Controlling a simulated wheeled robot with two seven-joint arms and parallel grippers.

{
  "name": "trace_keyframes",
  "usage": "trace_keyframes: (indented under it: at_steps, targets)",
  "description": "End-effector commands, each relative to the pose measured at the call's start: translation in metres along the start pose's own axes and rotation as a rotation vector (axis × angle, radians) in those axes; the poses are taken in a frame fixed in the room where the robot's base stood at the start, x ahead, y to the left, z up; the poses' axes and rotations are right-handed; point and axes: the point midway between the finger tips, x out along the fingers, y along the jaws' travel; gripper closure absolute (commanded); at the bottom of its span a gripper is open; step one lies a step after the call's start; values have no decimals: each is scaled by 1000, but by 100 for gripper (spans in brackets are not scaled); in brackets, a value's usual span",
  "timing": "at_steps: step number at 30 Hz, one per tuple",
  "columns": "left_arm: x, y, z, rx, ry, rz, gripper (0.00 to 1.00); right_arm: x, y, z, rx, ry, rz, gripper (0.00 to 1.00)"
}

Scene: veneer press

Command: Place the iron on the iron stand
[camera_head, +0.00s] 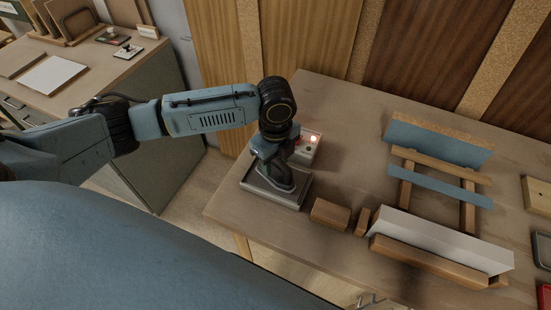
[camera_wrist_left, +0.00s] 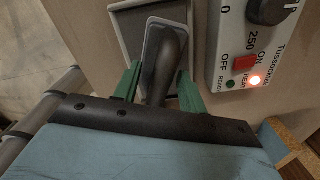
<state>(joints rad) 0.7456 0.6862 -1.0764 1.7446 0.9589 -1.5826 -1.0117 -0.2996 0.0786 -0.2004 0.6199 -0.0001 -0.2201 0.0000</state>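The iron (camera_head: 281,179) sits on the iron stand (camera_head: 262,192), a grey metal tray near the table's left end. In the left wrist view the iron's dark handle (camera_wrist_left: 164,66) stands above its grey body, inside the stand's rim (camera_wrist_left: 124,32). My left gripper (camera_head: 272,150) is over the iron. In the left wrist view its green fingers (camera_wrist_left: 159,88) straddle the handle, with narrow gaps showing on either side, so it looks open. The fingers partly hide the iron. My right gripper is not in view.
A control box (camera_head: 307,148) with a lit red lamp stands close beside the stand. Wooden blocks (camera_head: 330,213) and a wooden press frame (camera_head: 440,260) lie to the right. Veneer panels stand behind the table (camera_head: 350,115). A cabinet (camera_head: 150,120) is at left.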

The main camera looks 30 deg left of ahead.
Motion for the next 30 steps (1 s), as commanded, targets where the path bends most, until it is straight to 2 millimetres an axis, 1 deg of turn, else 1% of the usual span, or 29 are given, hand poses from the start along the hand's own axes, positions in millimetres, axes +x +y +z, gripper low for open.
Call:
trace_keyframes:
  at_steps: [7, 11, 14, 21, 24, 27, 30]
  targets:
    - [-2, 0, 0, 0, 0, -1, 59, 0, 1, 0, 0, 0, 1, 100]
    - [-14, -1, 1, -1, -1, -3, 59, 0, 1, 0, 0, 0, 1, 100]
    - [-32, -1, 0, 1, -1, -4, 59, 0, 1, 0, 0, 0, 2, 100]
    - [-85, -1, 0, 1, -1, -5, 59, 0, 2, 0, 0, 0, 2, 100]
    - [-102, -1, 0, -1, -1, -3, 59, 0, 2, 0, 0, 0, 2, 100]
    - [-114, -1, 0, -1, 0, -3, 59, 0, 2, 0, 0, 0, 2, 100]
    - [-121, 0, 0, 0, 1, -1, 59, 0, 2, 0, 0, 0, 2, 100]
